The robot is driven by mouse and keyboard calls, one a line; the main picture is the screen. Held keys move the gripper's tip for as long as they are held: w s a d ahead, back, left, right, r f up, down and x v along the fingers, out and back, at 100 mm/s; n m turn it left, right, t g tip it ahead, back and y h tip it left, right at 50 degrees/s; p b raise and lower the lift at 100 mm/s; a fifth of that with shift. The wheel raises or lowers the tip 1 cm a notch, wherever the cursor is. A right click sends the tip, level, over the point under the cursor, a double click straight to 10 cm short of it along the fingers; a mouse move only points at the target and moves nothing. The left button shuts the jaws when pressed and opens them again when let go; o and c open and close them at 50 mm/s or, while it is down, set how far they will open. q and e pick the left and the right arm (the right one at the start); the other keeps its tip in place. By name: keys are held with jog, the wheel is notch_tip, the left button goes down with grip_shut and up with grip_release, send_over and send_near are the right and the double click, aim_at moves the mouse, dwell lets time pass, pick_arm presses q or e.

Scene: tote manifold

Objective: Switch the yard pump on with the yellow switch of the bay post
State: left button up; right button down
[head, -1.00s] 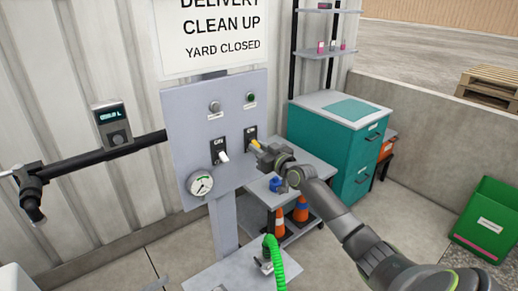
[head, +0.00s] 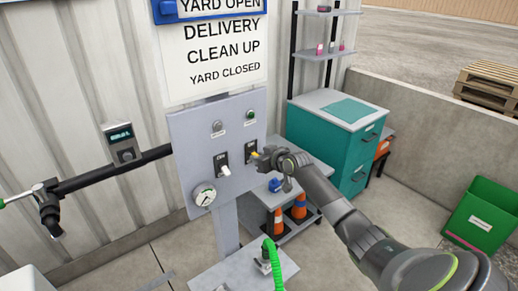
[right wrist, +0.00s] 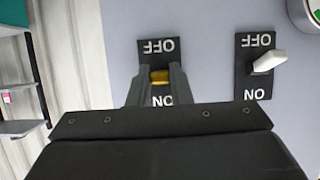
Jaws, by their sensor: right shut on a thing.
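The grey panel of the bay post (head: 185,150) stands in front of the corrugated wall. The yellow switch (head: 254,154) is on its right side, on a black plate marked ON and OFF. My right gripper (head: 259,157) is shut on the yellow switch. In the right wrist view the yellow switch (right wrist: 160,77) shows between the two fingers, between the upside-down OFF and ON marks. A white switch (head: 224,170) is to its left, untouched; it also shows in the right wrist view (right wrist: 270,61). My left gripper is not in view.
A green lamp (head: 250,115) and a grey one (head: 217,126) are above the switches. A gauge (head: 204,195) is at the panel's lower left. A black bar (head: 90,180) with a meter runs left. A teal cabinet (head: 325,135) and cart with cones stand right.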

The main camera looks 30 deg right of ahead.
jog(key=g+p, duration=0.1)
jog(key=r+g+p, duration=0.1)
jog(key=p, duration=0.1)
jog(key=shift+w+r+g, duration=0.15)
jog(key=shift+r+g, duration=0.15)
jog(key=shift+g+p, duration=0.6)
jog(key=shift+p, duration=0.05)
pick_arm(q)
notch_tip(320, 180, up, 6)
jog(key=shift+p, duration=0.35)
pick_arm(e)
jog(key=shift+w+r+g, duration=0.1)
jog(key=shift+w+g, duration=0.05)
jog(key=shift+g, duration=0.65)
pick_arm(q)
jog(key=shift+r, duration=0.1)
pick_arm(e)
jog(key=c, duration=1.3)
grip_release()
jog(key=shift+r, duration=0.1)
pick_arm(q)
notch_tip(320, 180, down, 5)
jog(key=b, duration=0.5)
pick_arm(e)
jog(key=v, duration=1.7)
jog(key=shift+w+a+r, duration=0.15)
jog(key=shift+a+r, duration=0.1)
jog(key=shift+a, duration=0.05)
